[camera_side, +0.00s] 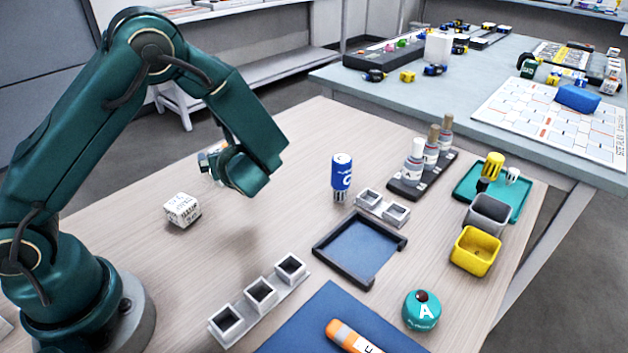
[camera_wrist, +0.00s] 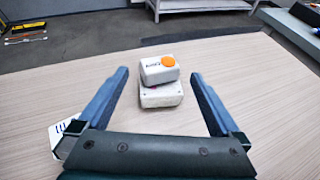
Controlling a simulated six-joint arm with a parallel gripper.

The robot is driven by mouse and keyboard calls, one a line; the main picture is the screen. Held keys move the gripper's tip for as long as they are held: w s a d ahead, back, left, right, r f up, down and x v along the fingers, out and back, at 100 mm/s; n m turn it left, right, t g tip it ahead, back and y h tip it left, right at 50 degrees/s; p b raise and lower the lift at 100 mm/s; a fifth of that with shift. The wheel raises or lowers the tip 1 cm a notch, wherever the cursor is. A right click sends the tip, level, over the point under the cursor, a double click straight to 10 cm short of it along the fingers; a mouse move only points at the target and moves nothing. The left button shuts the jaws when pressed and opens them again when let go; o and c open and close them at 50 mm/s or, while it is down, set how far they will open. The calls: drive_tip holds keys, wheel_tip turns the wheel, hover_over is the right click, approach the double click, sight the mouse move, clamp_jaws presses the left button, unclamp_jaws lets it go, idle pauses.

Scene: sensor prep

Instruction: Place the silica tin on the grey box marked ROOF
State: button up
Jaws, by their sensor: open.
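My gripper (camera_side: 226,168) hangs low over the left-middle of the wooden table, its fingers open. In the wrist view, a pale rounded box with an orange disc (camera_wrist: 160,68) rests on a whitish box (camera_wrist: 161,95), a little askew. The stack shows between and beyond my open fingertips (camera_wrist: 160,75), with space on both sides. In the side view my gripper mostly hides it. A white box with dark lettering (camera_side: 183,210) stands nearer the arm base. I cannot read ROOF or silica anywhere.
A blue can (camera_side: 342,174) stands upright right of my gripper. A dark-framed tray (camera_side: 318,247), a row of square holders (camera_side: 260,293), a bottle rack (camera_side: 410,190) and a yellow bin (camera_side: 476,250) occupy the right and front. Bare wood lies below my gripper.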

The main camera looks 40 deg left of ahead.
drive_tip(key=s+d+r+n+g+h, duration=0.2)
drive_tip(key=s+d+r+n+h, duration=0.1)
drive_tip(key=s+n, duration=0.3)
drive_tip(key=s+d+r+n+g+h, duration=0.2)
drive_tip(key=s+d+n+h, duration=0.15)
drive_tip(key=s+n, duration=0.3)
drive_tip(key=s+d+r+n+t+h, duration=0.3)
drive_tip(key=d+n+h, duration=0.3)
drive_tip(key=d+n, duration=0.3)
drive_tip(key=shift+s+r+n+t, duration=0.2)
drive_tip(key=shift+r+n+t, duration=0.25)
drive_tip(key=shift+r+t, duration=0.35)
